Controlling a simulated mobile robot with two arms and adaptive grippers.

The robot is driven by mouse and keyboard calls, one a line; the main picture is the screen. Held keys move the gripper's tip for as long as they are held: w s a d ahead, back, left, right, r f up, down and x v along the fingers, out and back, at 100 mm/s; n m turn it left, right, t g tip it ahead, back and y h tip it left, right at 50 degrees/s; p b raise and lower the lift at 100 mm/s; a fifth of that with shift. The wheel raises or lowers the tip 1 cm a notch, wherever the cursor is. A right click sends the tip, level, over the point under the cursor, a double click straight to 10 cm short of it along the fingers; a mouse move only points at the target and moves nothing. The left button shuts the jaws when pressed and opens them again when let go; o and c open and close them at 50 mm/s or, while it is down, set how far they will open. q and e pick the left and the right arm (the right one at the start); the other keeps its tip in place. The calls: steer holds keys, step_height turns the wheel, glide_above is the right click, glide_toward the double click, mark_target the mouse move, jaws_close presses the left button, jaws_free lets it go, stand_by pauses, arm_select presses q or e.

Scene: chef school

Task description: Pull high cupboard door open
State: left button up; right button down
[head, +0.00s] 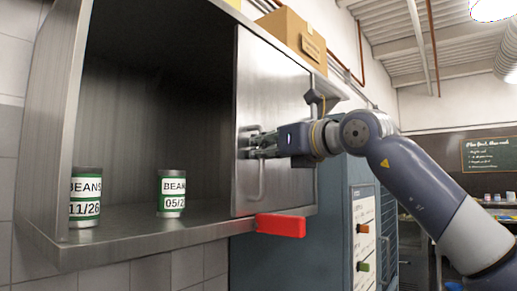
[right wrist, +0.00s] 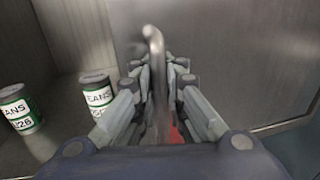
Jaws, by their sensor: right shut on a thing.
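The high cupboard (head: 50,120) is a steel wall unit; its left part is open to view. Its metal door (head: 275,85) covers the right part and carries a vertical bar handle (head: 261,183) near the door's left edge. My right gripper (head: 256,145) is shut on the handle, reaching in from the right. In the right wrist view, the handle (right wrist: 155,45) stands between the fingers, its curved top rising above them. My left gripper is not in view.
Two bean cans, a left one (head: 86,197) and a right one (head: 172,193), stand on the cupboard shelf. A cardboard box (head: 285,32) sits on top. A red object (head: 281,225) juts out below the door. A blue-grey cabinet (head: 300,260) stands underneath.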

steer(key=shift+f, duration=0.15)
steer(key=c, duration=1.9)
jaws_free()
steer(key=shift+c, duration=0.2)
steer(key=shift+s+d, duration=0.15)
steer(key=shift+d, duration=0.2)
steer(key=shift+a, duration=0.1)
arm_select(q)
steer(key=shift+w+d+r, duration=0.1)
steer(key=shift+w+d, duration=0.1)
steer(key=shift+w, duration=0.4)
arm_select(e)
steer(key=v, duration=1.2)
